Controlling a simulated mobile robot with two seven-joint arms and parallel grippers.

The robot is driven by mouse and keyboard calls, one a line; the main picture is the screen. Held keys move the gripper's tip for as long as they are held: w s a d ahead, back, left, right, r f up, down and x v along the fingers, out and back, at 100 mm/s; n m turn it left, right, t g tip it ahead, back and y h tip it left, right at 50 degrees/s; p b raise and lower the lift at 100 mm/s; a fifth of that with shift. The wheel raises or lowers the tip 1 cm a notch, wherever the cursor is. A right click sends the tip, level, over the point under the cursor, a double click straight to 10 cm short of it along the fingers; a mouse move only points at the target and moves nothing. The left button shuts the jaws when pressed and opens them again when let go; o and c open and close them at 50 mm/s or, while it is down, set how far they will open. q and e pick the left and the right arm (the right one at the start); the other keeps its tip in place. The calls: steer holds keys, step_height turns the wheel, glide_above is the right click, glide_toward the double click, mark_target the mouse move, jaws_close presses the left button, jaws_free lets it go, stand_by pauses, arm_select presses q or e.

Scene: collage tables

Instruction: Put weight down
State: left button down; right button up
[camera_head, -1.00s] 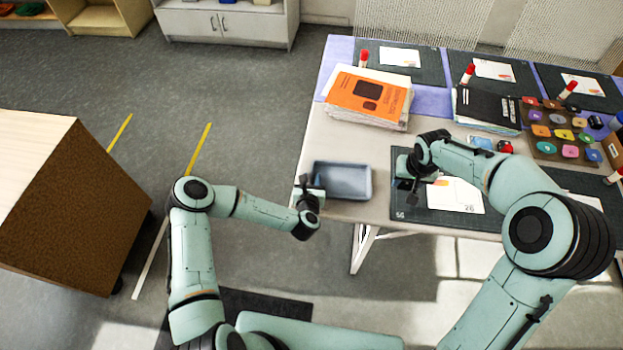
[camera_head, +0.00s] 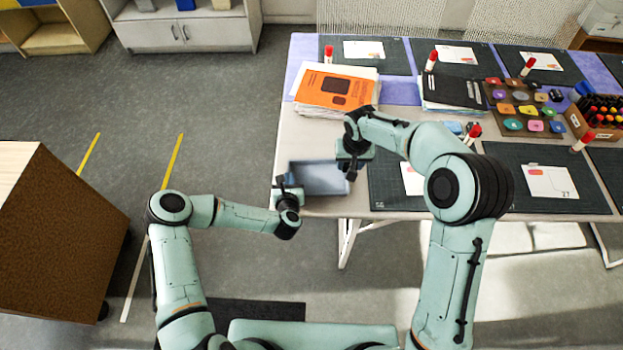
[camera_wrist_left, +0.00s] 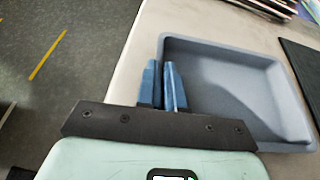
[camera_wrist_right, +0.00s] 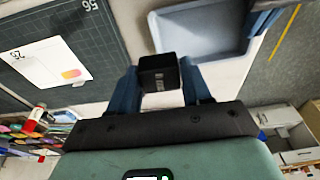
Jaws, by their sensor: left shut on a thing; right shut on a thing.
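The weight, a small black block (camera_wrist_right: 160,72), is between the fingers of my right gripper (camera_wrist_right: 162,90), which is shut on it. In the head view my right gripper (camera_head: 352,165) is at the right end of the blue-grey tray (camera_head: 318,164). In the right wrist view the block overlaps a corner of the tray (camera_wrist_right: 205,35); its height above it is hard to judge. My left gripper (camera_head: 289,194) is at the tray's left side. In the left wrist view its fingers (camera_wrist_left: 163,85) are shut on the wall of the tray (camera_wrist_left: 240,95).
A dark cutting mat (camera_head: 385,187) with a white card lies right of the tray. A paper stack with an orange cover (camera_head: 335,90) stands behind it. Black folders (camera_head: 453,92), colored pads and a marker box (camera_head: 600,115) are farther right. The table's front edge is close.

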steer(key=w+a+f, duration=0.1)
steer(key=a+f, duration=0.2)
steer(key=a, duration=0.8)
glide_above(308, 187)
steer(key=shift+g, duration=0.3)
steer(key=f, duration=0.5)
steer(key=shift+s+d+f, duration=0.1)
steer(key=shift+s+f, duration=0.2)
steer(key=shift+f, duration=1.95)
steer(key=shift+f, duration=0.1)
steer(key=shift+f, duration=0.25)
steer(key=o, duration=1)
steer(key=shift+f, duration=0.1)
